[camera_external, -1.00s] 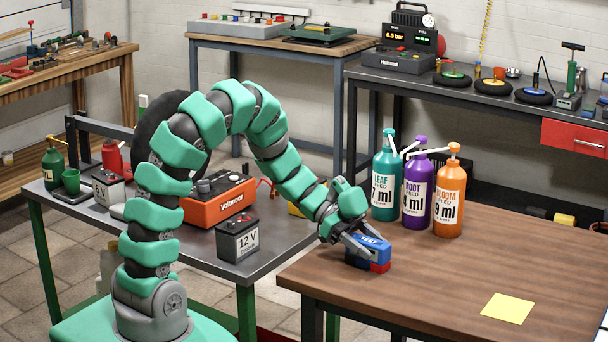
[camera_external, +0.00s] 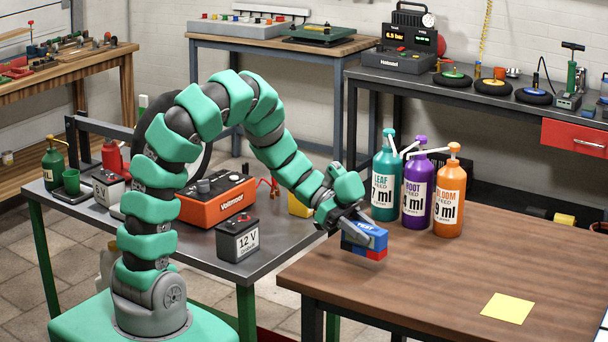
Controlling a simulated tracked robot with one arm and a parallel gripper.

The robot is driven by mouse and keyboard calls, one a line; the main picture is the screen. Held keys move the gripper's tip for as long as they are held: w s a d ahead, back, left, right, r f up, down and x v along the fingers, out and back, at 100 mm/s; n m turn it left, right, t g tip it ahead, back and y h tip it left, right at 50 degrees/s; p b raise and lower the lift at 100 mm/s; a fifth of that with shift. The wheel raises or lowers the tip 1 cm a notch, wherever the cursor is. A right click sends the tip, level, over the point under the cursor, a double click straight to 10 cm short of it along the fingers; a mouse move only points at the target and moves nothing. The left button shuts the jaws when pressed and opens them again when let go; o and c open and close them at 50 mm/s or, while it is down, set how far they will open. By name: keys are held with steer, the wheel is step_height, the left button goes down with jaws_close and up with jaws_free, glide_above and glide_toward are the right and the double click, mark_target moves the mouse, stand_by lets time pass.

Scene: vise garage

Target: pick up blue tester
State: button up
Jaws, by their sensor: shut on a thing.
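The blue tester (camera_external: 356,243) is a small blue block with white lettering on top and a red part low on its right side. My gripper (camera_external: 366,232) is shut on it, with a grey finger across its upper side. The tester appears raised a little above the brown wooden table (camera_external: 430,270), near that table's left end. The far finger is mostly hidden.
Teal (camera_external: 386,185), purple (camera_external: 417,195) and orange (camera_external: 450,198) bottles stand close behind the tester on the right. A yellow note (camera_external: 508,308) lies on the front right of the table. A 12 V battery (camera_external: 237,239) and an orange charger (camera_external: 216,202) stand on the left metal table.

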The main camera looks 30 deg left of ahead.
steer(key=s+a, duration=0.2)
steer(key=s, duration=0.1)
steer(key=s+a+b, duration=0.1)
steer(key=s+a, duration=0.1)
steer(key=s, duration=0.1)
steer(key=s+a+r, duration=0.1)
steer(key=s+a, duration=0.2)
steer(key=s, duration=0.1)
steer(key=shift+s+b, duration=0.1)
steer(key=shift+b, duration=0.2)
steer(key=s+b, duration=0.1)
steer(key=s+a+b, duration=0.1)
steer(key=b, duration=0.1)
steer(key=shift+a+r, duration=0.2)
